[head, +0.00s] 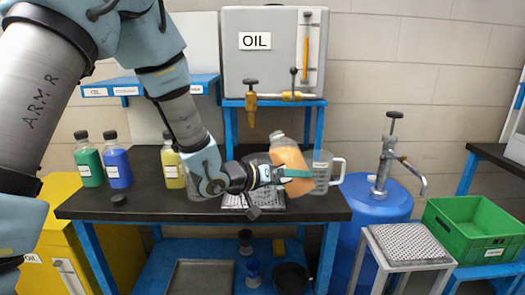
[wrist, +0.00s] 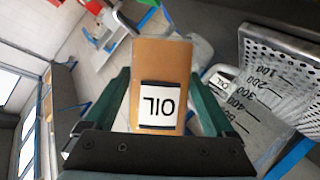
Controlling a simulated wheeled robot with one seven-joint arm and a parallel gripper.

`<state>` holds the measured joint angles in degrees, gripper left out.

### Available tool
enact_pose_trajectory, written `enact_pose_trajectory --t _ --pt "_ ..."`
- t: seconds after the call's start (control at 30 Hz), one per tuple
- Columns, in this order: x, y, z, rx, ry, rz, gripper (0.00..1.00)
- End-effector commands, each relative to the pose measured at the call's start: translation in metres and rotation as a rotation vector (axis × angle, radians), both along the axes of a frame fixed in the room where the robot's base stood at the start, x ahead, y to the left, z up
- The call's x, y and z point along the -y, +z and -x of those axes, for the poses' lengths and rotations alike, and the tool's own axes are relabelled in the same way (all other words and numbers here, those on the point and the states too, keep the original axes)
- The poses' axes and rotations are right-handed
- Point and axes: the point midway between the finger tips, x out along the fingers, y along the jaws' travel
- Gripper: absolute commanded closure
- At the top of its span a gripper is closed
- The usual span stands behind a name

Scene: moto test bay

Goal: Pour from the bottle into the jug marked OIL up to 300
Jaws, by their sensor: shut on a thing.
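My gripper (head: 286,172) is shut on a bottle (head: 289,156) of amber liquid, held tilted above the bench. In the wrist view the bottle (wrist: 161,60) sits between the green fingers and bears an OIL label. A clear jug (head: 323,172) with a handle stands on the bench just right of the bottle, partly hidden by it. The wrist view shows the jug (wrist: 262,112) with an OIL label and marks from 100 upward. I see no amber liquid in the jug. The bottle's mouth and any stream are not clearly visible.
A perforated metal tray (head: 240,201) lies on the dark bench (head: 150,207). Green (head: 88,162), blue (head: 117,166) and yellow (head: 171,170) bottles stand at the left, with a black cap (head: 118,200) near them. An OIL tank (head: 272,75) with a tap stands behind.

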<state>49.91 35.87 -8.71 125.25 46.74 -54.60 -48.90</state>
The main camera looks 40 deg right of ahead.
Motion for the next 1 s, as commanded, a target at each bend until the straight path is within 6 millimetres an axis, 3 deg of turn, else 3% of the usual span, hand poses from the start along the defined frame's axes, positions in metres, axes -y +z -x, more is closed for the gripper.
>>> enact_pose_trajectory --t 1.0 --pt "0.0012 0.0141 0.0050 -0.123 -0.001 0.016 1.00"
